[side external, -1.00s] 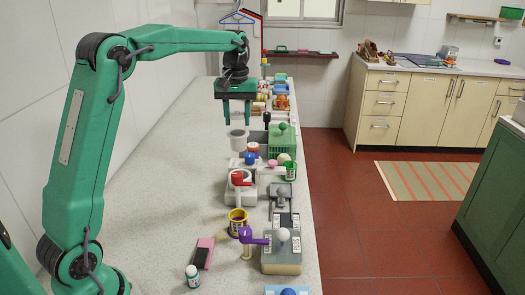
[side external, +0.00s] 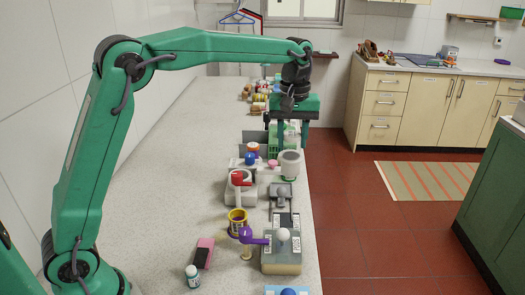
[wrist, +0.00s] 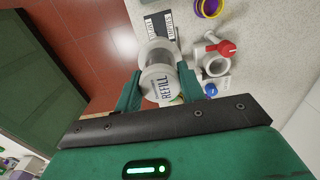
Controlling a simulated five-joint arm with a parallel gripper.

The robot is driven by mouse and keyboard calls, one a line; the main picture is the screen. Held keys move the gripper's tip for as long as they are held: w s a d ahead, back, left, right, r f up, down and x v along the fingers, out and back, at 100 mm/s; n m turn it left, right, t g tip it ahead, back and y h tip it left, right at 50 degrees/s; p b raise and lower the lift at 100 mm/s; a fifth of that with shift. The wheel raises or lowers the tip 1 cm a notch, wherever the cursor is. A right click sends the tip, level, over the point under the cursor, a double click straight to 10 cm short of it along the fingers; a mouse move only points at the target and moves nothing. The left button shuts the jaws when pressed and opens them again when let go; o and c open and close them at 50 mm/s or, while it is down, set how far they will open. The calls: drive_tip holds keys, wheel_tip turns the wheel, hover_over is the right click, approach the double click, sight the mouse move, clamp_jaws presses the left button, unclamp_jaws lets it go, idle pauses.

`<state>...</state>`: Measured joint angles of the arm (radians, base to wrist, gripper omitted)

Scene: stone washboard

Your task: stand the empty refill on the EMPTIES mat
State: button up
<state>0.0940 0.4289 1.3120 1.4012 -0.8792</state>
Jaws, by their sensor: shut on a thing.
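My gripper (side external: 291,148) is shut on the refill (side external: 291,166), a grey-white cylinder, above the right edge of the counter. In the wrist view, the refill (wrist: 158,84) sits between both fingers, its "REFILL" label facing the camera.
A box with a white knob (side external: 282,250) stands just in front of the mats. The counter's left half is mostly clear.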

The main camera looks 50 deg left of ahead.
wheel_tip(320, 180, down, 12)
drive_tip(key=shift+r, duration=0.2)
drive_tip(key=shift+a+f, duration=0.1)
drive_tip(key=shift+f, duration=0.05)
drive_tip(key=shift+f, duration=2.8)
drive_tip(key=o, duration=1.3)
drive_tip(key=shift+r, duration=0.1)
